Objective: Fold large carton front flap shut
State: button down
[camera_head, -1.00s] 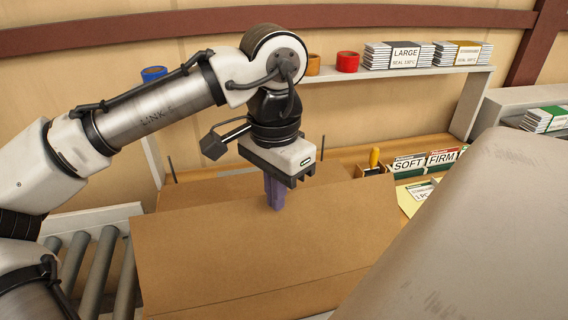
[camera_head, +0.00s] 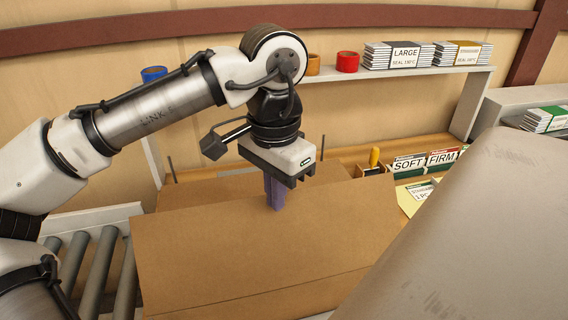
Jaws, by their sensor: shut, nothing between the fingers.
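The large brown carton (camera_head: 215,245) fills the lower middle of the head view. A broad cardboard panel, which looks like its front flap (camera_head: 330,225), faces me and slopes up toward its top edge. Another cardboard panel (camera_head: 200,192) shows behind that edge. My gripper (camera_head: 275,207) points down at the top edge of the near panel, with its purple fingers shut and empty. The fingertips are at or very near the cardboard; I cannot tell whether they touch it. The carton's inside is hidden.
A roller conveyor (camera_head: 100,270) lies at left. A large grey surface (camera_head: 470,240) blocks the lower right. Behind are SOFT and FIRM card boxes (camera_head: 410,165) and a shelf (camera_head: 400,74) with tape rolls (camera_head: 347,62) and labelled stacks (camera_head: 392,55).

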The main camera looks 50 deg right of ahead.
aim_at(277, 242)
jog(key=shift+f+b, duration=2.95)
jog(key=shift+f, duration=3.15)
jog(key=shift+r, duration=0.1)
notch_tip(277, 242, up, 10)
jog(key=p, duration=1)
jog(key=shift+p, duration=0.3)
